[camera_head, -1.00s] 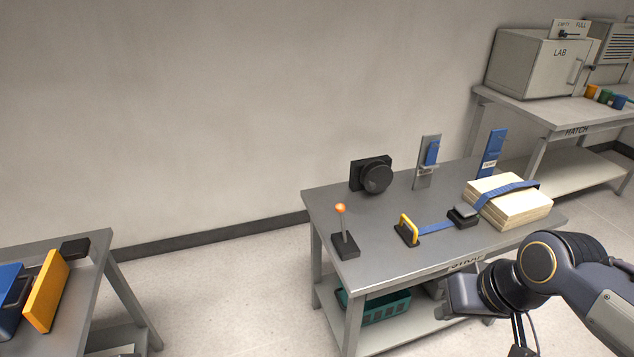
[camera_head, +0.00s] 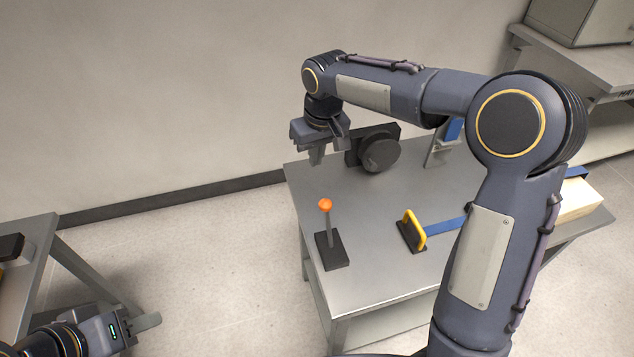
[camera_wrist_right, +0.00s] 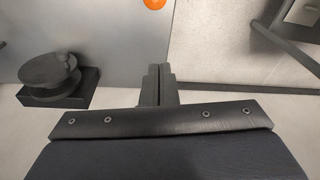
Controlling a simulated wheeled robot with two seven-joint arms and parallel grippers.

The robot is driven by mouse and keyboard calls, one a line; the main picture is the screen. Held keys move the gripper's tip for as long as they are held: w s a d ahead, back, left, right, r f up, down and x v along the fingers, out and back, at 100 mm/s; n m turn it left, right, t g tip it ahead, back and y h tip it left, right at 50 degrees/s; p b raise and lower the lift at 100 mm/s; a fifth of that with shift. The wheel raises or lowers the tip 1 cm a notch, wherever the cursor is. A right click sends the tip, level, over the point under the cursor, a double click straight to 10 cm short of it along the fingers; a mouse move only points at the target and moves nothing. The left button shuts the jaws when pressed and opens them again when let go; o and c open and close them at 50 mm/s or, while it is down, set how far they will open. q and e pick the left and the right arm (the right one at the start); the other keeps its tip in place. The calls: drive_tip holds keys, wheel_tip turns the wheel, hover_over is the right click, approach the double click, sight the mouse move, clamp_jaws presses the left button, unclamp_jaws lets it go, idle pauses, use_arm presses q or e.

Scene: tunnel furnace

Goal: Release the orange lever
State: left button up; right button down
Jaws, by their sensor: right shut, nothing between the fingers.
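The orange lever (camera_head: 325,205) has a round orange knob on a grey stalk in a black base near the left edge of the metal table (camera_head: 375,285). It stands nearly upright. Its knob also shows at the top edge of the right wrist view (camera_wrist_right: 154,4). My right gripper (camera_head: 317,158) is behind and above the knob in the head view, pointing down. Its fingers (camera_wrist_right: 155,85) are shut together, empty and apart from the knob. My left gripper (camera_head: 145,322) is low at the far left, away from the lever; its finger opening is unclear.
A black wheel on a block (camera_head: 380,152) stands close to the right gripper; it also shows in the right wrist view (camera_wrist_right: 48,75). A yellow-handled buckle (camera_head: 414,230) with a blue strap lies right of the lever. My right arm hides much of the table's right side.

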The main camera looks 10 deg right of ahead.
hover_over(328, 224)
drive_tip(key=w, duration=0.6)
wheel_tip(328, 224, down, 9)
drive_tip(key=shift+s+a+p, duration=0.25)
drive_tip(key=shift+p, duration=0.1)
drive_tip(key=shift+f, duration=0.1)
